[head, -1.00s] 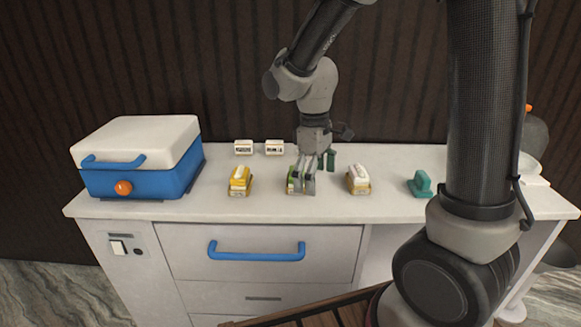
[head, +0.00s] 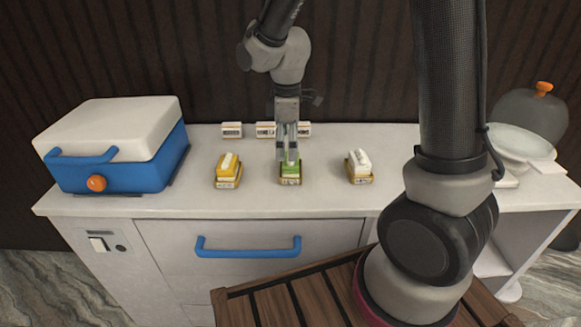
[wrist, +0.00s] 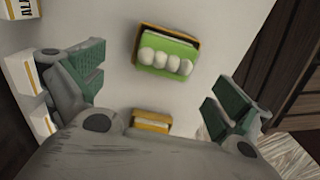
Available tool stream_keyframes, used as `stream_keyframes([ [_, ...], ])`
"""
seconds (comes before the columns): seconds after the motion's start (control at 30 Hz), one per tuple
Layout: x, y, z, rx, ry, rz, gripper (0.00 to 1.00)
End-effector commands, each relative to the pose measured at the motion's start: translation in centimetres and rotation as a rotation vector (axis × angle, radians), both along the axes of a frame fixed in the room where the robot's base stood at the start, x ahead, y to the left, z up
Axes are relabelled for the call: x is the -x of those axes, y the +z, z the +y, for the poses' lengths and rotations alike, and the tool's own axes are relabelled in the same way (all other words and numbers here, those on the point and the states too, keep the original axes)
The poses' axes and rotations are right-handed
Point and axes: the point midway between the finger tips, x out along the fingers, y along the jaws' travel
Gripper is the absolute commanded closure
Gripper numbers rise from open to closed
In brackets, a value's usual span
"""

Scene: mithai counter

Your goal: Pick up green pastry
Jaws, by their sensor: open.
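The green pastry (head: 291,167) sits in a small yellow-edged tray on the white counter, in the middle of a row of three. In the wrist view the green pastry (wrist: 160,50) has a row of pale round pieces on top. My gripper (head: 289,157) is open and empty, just above or behind the pastry; the exact height is hard to tell. In the wrist view the teal-padded fingers of my gripper (wrist: 158,92) are wide apart, with the pastry ahead of the gap between them, apart from both.
A yellow pastry (head: 228,168) stands to the left and a white one (head: 359,165) to the right. White label cards (head: 232,130) stand behind. A blue box with a white lid (head: 120,150) is at left. A glass-like plate (head: 518,142) is at right.

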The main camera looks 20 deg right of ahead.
Motion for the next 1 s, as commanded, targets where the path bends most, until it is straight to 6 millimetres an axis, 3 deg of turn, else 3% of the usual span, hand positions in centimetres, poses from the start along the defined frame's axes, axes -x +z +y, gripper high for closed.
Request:
stream_keyframes([
  [0.4,0.7,-5.9,-0.7,0.002,-0.002,0.004,0.0],
  [0.7,0.7,-6.5,-0.7,0.0,-0.002,0.0,0.0],
  [0.93,0.7,-6.5,-0.7,0.001,-0.002,0.001,0.4],
  [1.0,0.7,-6.5,-0.7,0.001,-0.002,0.001,0.43],
])
